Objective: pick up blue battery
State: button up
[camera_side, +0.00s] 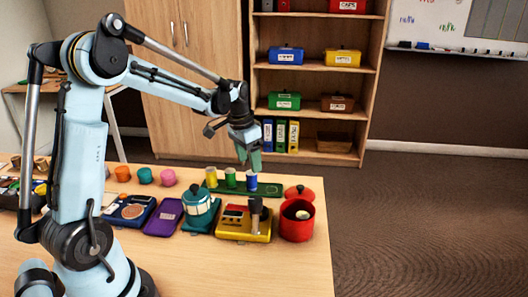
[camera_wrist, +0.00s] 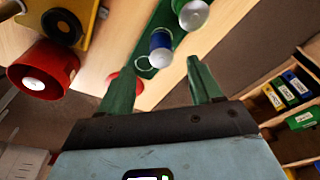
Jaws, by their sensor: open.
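In the wrist view my gripper (camera_wrist: 158,82) is open and nothing is between the fingers.
A red pot (camera_side: 297,222) with something in it and a red lid (camera_side: 299,192) stand at the table's right end. A yellow device (camera_side: 244,224), teal lantern (camera_side: 199,208) and purple case (camera_side: 164,217) lie in front of the tray. Shelves stand behind.

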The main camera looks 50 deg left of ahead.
aim_at(252, 176)
jog(key=shift+w+a+f, duration=0.1)
jog(key=shift+w+f, duration=0.05)
jog(key=shift+f, duration=0.95)
jog(key=shift+w+d+f, duration=0.1)
jog(key=shift+w+f, duration=0.1)
jog(key=shift+f, duration=0.9)
jog(key=shift+w+a+f, duration=0.1)
jog(key=shift+w+f, duration=0.05)
jog(key=shift+f, duration=0.95)
grip_shut()
